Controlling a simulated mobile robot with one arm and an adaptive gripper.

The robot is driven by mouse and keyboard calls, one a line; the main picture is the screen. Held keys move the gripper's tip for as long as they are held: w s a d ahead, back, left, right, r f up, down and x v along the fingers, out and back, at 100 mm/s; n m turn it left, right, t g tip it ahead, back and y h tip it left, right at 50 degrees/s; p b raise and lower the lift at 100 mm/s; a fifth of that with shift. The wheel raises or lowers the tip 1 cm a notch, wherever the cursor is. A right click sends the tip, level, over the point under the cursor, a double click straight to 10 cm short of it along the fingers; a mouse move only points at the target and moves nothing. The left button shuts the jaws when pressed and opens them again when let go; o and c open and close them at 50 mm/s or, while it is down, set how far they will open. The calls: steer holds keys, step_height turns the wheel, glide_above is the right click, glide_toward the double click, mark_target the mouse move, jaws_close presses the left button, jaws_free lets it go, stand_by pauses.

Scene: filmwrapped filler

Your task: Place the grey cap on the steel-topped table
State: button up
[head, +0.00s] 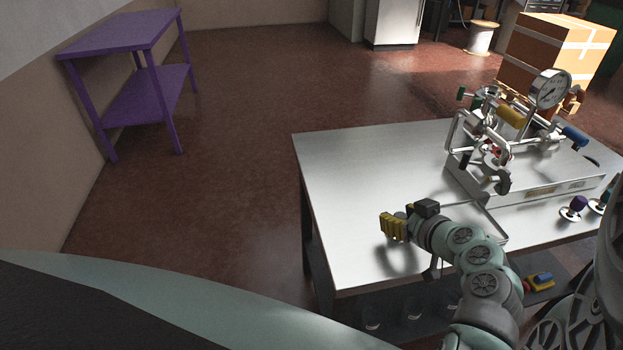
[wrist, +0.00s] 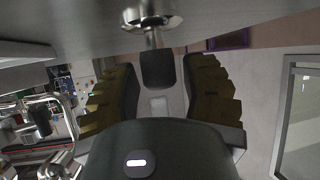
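The grey cap (wrist: 158,70) has a dark grey knob on a short stem with a round steel flange. In the wrist view the flange is close to the steel tabletop (wrist: 85,30), which fills the top of the picture. My gripper (wrist: 162,85) has its yellow-backed fingers on both sides of the knob, with narrow gaps visible, so it looks open around it. In the head view my gripper (head: 393,227) is low over the front left part of the steel-topped table (head: 350,170). The cap is mostly hidden there. Whether the flange touches the tabletop cannot be told.
A valve-and-gauge rig (head: 520,170) stands on the table's right half. A purple-knobbed cap (head: 573,208) sits at its front right. The table's left part is bare. A purple table (head: 120,35) stands at the far left, and a cardboard box (head: 550,55) is behind the rig.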

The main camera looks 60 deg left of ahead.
steer(key=shift+o, duration=0.4)
steer(key=shift+r+p, duration=0.25)
steer(key=shift+p, duration=0.1)
steer(key=shift+d, duration=0.3)
steer(key=b+v, duration=0.1)
steer(key=v, duration=1)
steer(key=shift+b, duration=0.35)
